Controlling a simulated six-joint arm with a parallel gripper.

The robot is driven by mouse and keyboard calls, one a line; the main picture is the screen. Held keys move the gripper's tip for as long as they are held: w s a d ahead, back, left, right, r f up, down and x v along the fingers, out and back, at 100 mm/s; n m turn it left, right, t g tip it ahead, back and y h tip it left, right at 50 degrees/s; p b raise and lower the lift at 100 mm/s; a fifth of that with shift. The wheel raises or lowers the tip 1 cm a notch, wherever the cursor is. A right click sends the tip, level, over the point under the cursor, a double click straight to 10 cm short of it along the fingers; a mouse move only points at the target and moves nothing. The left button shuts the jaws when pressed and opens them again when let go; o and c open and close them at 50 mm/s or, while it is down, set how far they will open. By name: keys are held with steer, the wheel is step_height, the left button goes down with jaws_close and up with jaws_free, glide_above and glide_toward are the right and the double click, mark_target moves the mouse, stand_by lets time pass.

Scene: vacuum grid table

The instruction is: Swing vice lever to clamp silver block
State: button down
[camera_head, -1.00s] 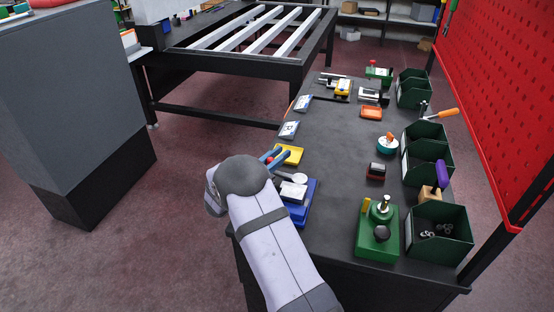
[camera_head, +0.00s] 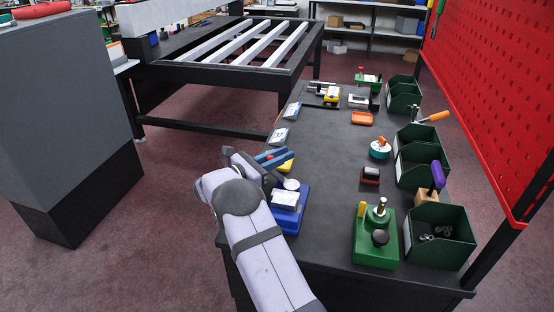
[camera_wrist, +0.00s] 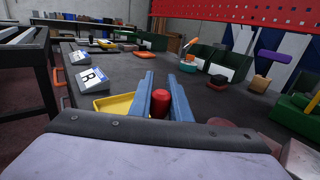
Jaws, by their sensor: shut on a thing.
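A blue vice (camera_head: 290,221) stands on the near left end of the dark bench in the head view. A silver block (camera_head: 285,198) lies on top of it, beside a pale round disc (camera_head: 291,184). My gripper (camera_head: 272,156) is just beyond the vice, over the bench's left edge. In the wrist view its two blue fingers (camera_wrist: 160,100) are shut around a red knob (camera_wrist: 160,104), which looks like the lever's end. The lever's shaft is mostly hidden by my gripper and arm. I cannot tell whether the vice's jaw touches the block.
A yellow tray (camera_wrist: 115,104) lies close beside the fingers. A green fixture (camera_head: 376,240) stands right of the vice, with green bins (camera_head: 440,232) along the right edge. The bench middle is fairly clear.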

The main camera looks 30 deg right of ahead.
steer(key=shift+s+d+f+m+g, duration=0.3)
steer(key=shift+s+d+m+g, duration=0.1)
steer(key=shift+s+d+g, duration=0.25)
steer(key=shift+g, duration=0.25)
steer(key=c, duration=1.9)
jaws_free()
steer(key=shift+c, duration=0.2)
steer(key=shift+o, duration=1.4)
steer(key=shift+s+r, duration=0.2)
steer(key=shift+w+r, duration=0.1)
steer(key=shift+w, duration=0.05)
steer(key=shift+a, duration=0.1)
steer(key=shift+a, duration=0.1)
steer(key=shift+a+b, duration=0.9)
steer(key=shift+a, duration=2.65)
